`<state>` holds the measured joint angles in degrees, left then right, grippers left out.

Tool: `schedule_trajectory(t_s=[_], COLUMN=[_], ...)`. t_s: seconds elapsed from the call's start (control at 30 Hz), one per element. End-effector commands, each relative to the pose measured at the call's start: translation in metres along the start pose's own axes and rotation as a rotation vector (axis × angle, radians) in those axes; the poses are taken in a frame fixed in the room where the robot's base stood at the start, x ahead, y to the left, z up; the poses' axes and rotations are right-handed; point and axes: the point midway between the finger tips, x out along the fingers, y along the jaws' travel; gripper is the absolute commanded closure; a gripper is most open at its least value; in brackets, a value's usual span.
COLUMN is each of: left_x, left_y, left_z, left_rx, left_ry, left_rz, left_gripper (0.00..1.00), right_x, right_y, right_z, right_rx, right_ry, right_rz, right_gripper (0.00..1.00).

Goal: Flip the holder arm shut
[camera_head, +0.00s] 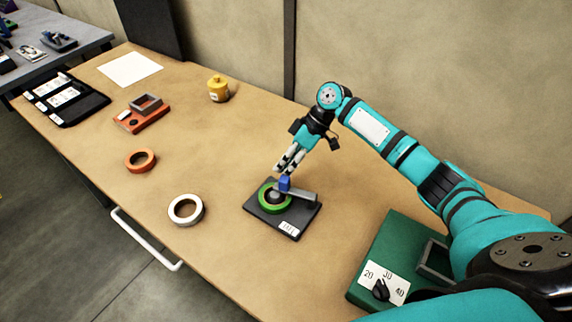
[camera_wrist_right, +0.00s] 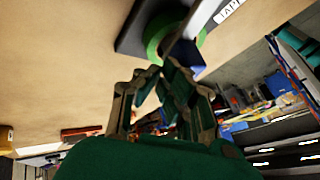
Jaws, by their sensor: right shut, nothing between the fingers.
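The tape holder has a dark flat base (camera_head: 262,212) with a white TAPE label, on the brown table. A green tape ring (camera_head: 266,203) sits on the base; it also shows in the wrist view (camera_wrist_right: 153,38). The grey holder arm (camera_head: 302,194) reaches from the right edge of the base over the ring. A blue piece (camera_head: 284,184) is at its ring-side end, also in the wrist view (camera_wrist_right: 187,55). My right gripper (camera_head: 282,170) is shut and empty, its fingertips (camera_wrist_right: 160,72) close to the blue piece; I cannot tell whether they touch. My left gripper is out of view.
A white ring (camera_head: 174,213) and an orange ring (camera_head: 130,164) lie to the left. An orange block (camera_head: 126,122), black tray (camera_head: 92,108) and yellow pot (camera_head: 210,88) stand farther back. A green box with a dial (camera_head: 396,240) is at the front right.

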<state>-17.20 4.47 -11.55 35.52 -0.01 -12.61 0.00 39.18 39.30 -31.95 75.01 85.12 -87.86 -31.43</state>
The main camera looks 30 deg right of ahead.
Motion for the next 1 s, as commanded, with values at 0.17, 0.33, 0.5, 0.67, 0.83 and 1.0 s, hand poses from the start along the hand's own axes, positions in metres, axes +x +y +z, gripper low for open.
schedule_trajectory(t_s=[0.17, 0.33, 0.5, 0.67, 0.83, 1.0], left_x=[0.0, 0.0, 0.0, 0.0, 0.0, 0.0], left_y=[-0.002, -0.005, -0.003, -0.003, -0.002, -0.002], left_z=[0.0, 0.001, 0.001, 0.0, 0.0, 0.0], left_rx=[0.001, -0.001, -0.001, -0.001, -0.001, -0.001], left_ry=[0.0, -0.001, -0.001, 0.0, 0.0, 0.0], left_rz=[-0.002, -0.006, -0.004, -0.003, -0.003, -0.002], left_gripper=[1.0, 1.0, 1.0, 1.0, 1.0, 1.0], right_x=[0.0, -0.006, -0.032, -0.068, -0.099, -0.116], right_y=[0.0, 0.0, 0.001, 0.001, 0.001, 0.001], right_z=[0.0, 0.0, 0.0, 0.0, 0.0, 0.0], right_rx=[0.0, 0.001, 0.0, 0.001, 0.0, 0.001], right_ry=[0.0, 0.001, 0.002, 0.002, 0.002, 0.001], right_rz=[0.0, 0.001, 0.004, 0.004, 0.002, 0.001], right_gripper=[1.0, 1.0, 1.0, 1.0, 1.0, 1.0])
